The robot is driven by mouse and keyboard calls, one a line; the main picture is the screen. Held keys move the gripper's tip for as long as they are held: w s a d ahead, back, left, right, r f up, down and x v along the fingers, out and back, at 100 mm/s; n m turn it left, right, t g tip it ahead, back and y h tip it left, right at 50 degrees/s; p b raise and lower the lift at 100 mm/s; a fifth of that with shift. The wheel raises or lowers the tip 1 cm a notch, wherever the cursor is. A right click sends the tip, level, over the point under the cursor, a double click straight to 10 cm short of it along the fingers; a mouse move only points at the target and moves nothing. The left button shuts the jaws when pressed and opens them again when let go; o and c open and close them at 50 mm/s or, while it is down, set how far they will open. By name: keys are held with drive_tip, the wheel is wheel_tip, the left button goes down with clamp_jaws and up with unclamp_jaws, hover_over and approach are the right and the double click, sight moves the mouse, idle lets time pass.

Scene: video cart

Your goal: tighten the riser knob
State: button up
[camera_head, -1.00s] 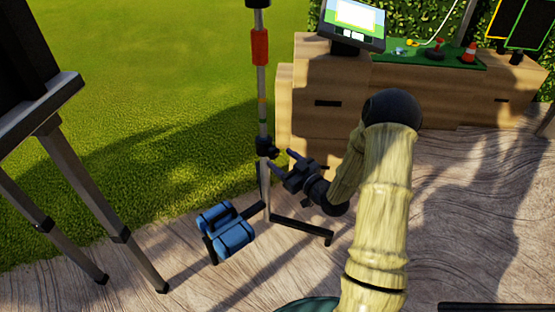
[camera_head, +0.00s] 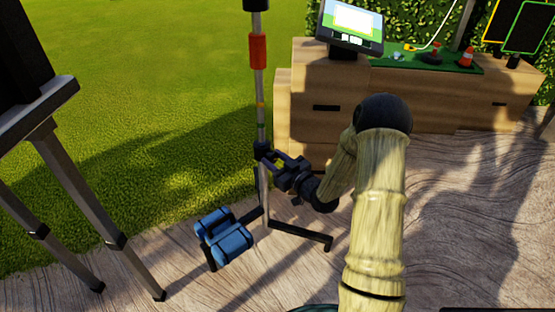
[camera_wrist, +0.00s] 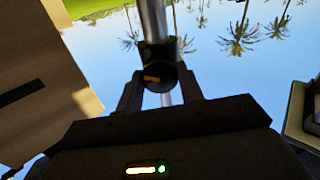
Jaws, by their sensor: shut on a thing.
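The stand's upright pole (camera_head: 261,100) rises left of the wooden cabinet, with a black collar and its riser knob (camera_head: 263,151) low on it. My gripper (camera_head: 272,157) reaches the collar from the right. In the wrist view the dark riser knob (camera_wrist: 159,76), with an orange mark on its face, sits between my two fingertips, and my gripper (camera_wrist: 160,88) is shut on it. The pole runs up behind the knob. The far side of the knob is hidden.
Blue weight bags (camera_head: 224,238) lie on the stand's foot (camera_head: 300,234). A grey-legged stand (camera_head: 75,190) is at left. The wooden cabinet (camera_head: 325,120) carries a screen (camera_head: 350,24) and a green mat (camera_head: 425,58) with small items. Open decking lies at right.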

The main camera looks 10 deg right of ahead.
drive_tip(key=m+p, duration=0.2)
drive_tip(key=shift+s+r+p, duration=0.1)
drive_tip(key=shift+r+p, duration=0.05)
drive_tip(key=shift+p, duration=0.2)
drive_tip(key=shift+m+p, duration=0.65)
drive_tip(key=shift+m, duration=0.05)
drive_tip(key=shift+s+f+m, duration=0.1)
drive_tip(key=shift+f+m, duration=0.15)
drive_tip(key=shift+m, duration=0.05)
drive_tip(key=o, duration=1)
